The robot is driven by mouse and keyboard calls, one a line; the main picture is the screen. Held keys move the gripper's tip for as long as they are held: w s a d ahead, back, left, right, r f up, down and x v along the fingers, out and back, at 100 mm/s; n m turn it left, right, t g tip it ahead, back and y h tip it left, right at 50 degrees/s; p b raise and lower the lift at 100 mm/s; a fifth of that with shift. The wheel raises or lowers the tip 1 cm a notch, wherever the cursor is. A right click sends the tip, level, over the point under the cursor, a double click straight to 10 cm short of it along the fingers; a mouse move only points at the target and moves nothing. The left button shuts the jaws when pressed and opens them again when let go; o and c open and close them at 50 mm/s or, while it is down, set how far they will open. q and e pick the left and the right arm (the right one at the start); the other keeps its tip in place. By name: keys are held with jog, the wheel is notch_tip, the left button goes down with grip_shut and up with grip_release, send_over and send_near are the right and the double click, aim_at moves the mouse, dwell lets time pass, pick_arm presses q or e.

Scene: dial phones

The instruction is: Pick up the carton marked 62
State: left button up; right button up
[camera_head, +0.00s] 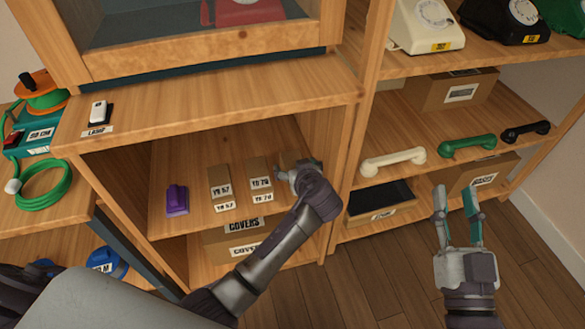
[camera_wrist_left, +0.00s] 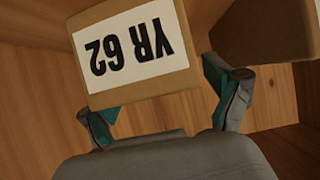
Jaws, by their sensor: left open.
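The carton marked YR 62 (camera_wrist_left: 130,50) is a brown box with a white label, upside down in the left wrist view. My left gripper is open. In the left wrist view its fingertips (camera_wrist_left: 155,98) lie at either side of the carton's near end; I cannot tell whether they touch it. My right gripper (camera_head: 459,200) is open and empty, above the floor in front of the right shelves.
A YR 57 carton (camera_head: 219,183) and a YR 70 carton (camera_head: 259,171) stand left of my left gripper. Another carton (camera_wrist_left: 260,28) shows close beside in the left wrist view. A purple object (camera_head: 177,200) stands further left. The compartment's right wall is close.

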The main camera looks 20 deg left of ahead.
pick_arm(q)
jog(key=shift+d, duration=0.1)
jog(key=shift+c, duration=0.2)
jog(key=c, duration=1.4)
jog(key=shift+r, duration=0.1)
